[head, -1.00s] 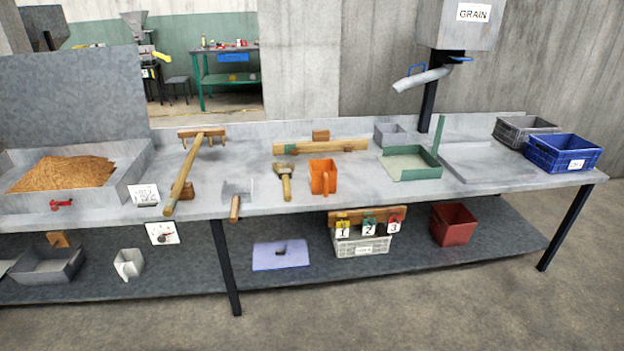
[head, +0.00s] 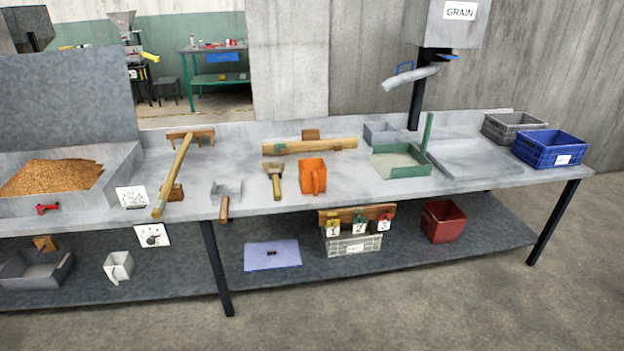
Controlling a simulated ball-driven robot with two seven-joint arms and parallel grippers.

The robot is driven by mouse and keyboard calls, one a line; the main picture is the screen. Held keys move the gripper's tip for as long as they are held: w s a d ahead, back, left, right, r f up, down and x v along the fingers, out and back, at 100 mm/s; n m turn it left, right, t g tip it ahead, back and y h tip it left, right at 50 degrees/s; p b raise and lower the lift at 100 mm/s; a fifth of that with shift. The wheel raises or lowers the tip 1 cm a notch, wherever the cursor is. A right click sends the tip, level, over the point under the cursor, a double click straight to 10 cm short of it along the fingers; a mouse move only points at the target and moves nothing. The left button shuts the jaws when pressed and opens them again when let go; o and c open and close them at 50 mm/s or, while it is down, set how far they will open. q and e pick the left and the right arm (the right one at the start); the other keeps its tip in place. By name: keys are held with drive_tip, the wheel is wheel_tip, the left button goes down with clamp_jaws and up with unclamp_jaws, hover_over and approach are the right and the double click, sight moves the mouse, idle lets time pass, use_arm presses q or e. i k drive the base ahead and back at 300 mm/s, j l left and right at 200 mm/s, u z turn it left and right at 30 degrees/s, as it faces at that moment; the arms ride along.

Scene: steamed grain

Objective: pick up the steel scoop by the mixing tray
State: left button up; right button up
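A steel scoop (head: 227,189) with a wooden handle lies on the grey bench top, its handle pointing to the front edge. A steel tray (head: 120,172) holding a heap of brown grain (head: 52,177) stands to its left; I take it for the mixing tray. A long wooden rake (head: 174,174) lies between the tray and the scoop, its head at the back. Neither of my grippers shows in the head view.
A green-edged pan (head: 402,161), a grain spout (head: 410,79) and blue crate (head: 549,148) are farther right. A lower shelf (head: 200,285) holds bins. The floor in front is clear.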

sight(224, 195)
drive_tip(key=z, duration=0.35)
drive_tip(key=i+j+z, duration=0.1)
drive_tip(key=j+z, duration=0.35)
drive_tip(key=j, duration=0.4)
drive_tip(key=j+z, duration=0.45)
drive_tip(key=j, duration=0.4)
